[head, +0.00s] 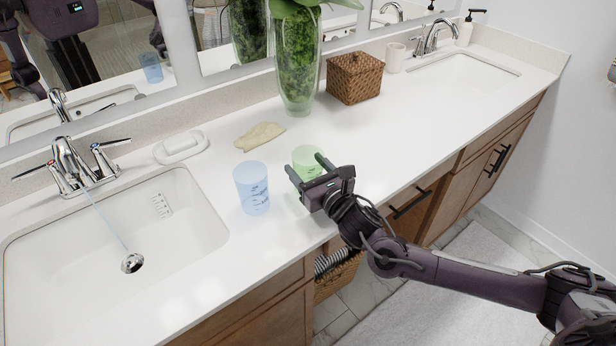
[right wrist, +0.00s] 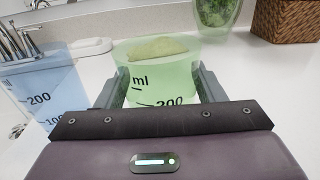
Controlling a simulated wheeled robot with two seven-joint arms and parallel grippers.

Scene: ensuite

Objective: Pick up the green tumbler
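The green tumbler (head: 307,157) is a translucent cup standing upright on the white counter, partly hidden behind my right gripper in the head view. In the right wrist view the green tumbler (right wrist: 160,75) shows black "ml" and "200" markings. My right gripper (head: 307,172) is at the tumbler's near side, with one finger on each side of it. In the right wrist view the gripper's fingers (right wrist: 160,88) flank the tumbler closely and look open around it; firm contact is not visible. My left gripper is not in view.
A blue tumbler (head: 252,188) stands just left of the green one, near the sink (head: 110,235). A beige cloth (head: 260,136), a soap dish (head: 181,147), a glass vase (head: 297,75) and a wicker box (head: 354,78) are behind. The counter to the right is clear.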

